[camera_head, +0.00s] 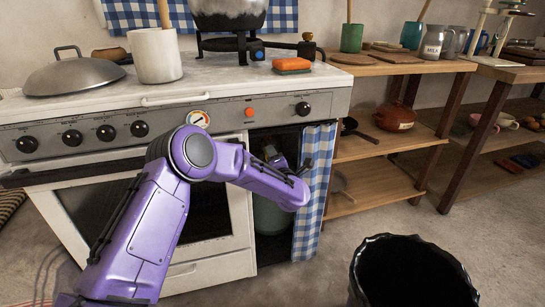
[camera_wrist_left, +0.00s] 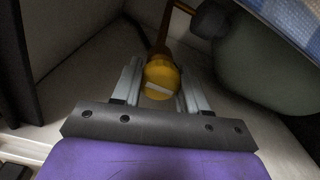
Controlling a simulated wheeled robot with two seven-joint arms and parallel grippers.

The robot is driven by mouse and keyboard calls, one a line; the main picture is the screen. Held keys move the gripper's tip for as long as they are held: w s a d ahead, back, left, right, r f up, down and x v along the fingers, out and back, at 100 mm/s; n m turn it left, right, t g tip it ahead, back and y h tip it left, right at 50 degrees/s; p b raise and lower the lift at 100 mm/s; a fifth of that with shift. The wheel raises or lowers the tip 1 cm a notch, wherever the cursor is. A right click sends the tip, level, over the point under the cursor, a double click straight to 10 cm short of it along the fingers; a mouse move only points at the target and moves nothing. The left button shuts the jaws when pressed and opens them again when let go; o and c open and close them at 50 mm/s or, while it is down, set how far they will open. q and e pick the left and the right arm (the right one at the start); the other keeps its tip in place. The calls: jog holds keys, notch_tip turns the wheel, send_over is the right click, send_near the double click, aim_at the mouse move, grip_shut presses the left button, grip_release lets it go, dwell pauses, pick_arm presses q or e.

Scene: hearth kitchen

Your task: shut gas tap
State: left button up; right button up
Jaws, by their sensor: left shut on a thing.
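The gas tap shows in the left wrist view as a round yellow knob (camera_wrist_left: 161,77) with a pale bar across its face, tilted slightly from level. My left gripper (camera_wrist_left: 160,85) has one grey finger on each side of the knob and is shut on it. My right gripper is not in view.
A blue checked curtain (camera_head: 313,190) hangs at the right of the opening, close to my arm. The white oven door (camera_head: 235,215) is to the left. Wooden shelves (camera_head: 375,180) stand at the right, and a black bin (camera_head: 408,240) is on the floor in front.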

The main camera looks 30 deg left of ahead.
pick_arm(q)
jog(key=o, duration=1.1)
jog(key=shift+c, duration=0.2)
jog(key=p+v, duration=0.2)
jog(key=v, duration=0.8)
jog(key=shift+s+d, duration=0.2)
